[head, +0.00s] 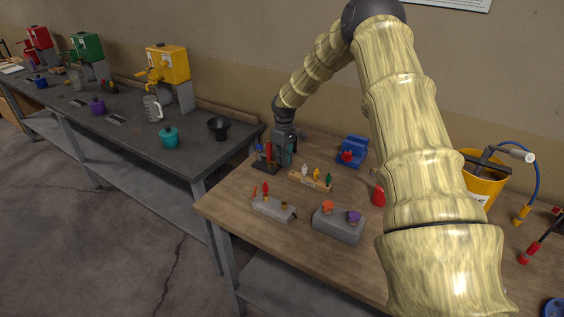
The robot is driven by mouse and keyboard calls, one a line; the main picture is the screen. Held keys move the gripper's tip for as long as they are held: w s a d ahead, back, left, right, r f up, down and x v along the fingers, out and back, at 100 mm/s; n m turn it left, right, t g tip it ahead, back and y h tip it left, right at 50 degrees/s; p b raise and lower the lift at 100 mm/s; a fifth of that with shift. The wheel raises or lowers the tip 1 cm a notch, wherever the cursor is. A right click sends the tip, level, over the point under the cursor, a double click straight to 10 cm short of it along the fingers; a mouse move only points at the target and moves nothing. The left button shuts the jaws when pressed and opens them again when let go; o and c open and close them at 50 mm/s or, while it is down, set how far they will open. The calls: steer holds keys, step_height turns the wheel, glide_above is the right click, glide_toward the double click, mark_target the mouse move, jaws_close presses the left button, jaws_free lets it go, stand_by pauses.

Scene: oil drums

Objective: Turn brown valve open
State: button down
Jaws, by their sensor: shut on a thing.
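My gripper (284,160) points down at a small dark stand (265,167) at the back left of the wooden bench. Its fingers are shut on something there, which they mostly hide. Blue and red upright pieces (268,152) show on the stand, just left of the fingers. I cannot make out a clearly brown valve. A small brownish-yellow piece (284,205) sits on a low grey block (272,209) in front of the stand, apart from my gripper. A red piece (265,188) rises from the same block.
A grey block (338,225) with orange and purple knobs, a wooden rack (310,180) of coloured pieces, a blue device (353,149) and a yellow bucket (484,190) share the wooden bench (238,208).

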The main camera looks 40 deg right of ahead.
steer(key=shift+d+n, duration=0.4)
steer(key=shift+n, duration=0.3)
steer(key=shift+w+r, duration=0.1)
steer(key=c, duration=1.6)
jaws_free()
steer(key=shift+s+d, duration=0.1)
steer(key=shift+s, duration=0.1)
steer(key=shift+o, duration=0.2)
steer(key=shift+w+a, duration=0.2)
steer(key=shift+a, duration=0.05)
step_height(320, 180, up, 12)
steer(key=shift+d, duration=0.2)
steer(key=shift+s, duration=0.1)
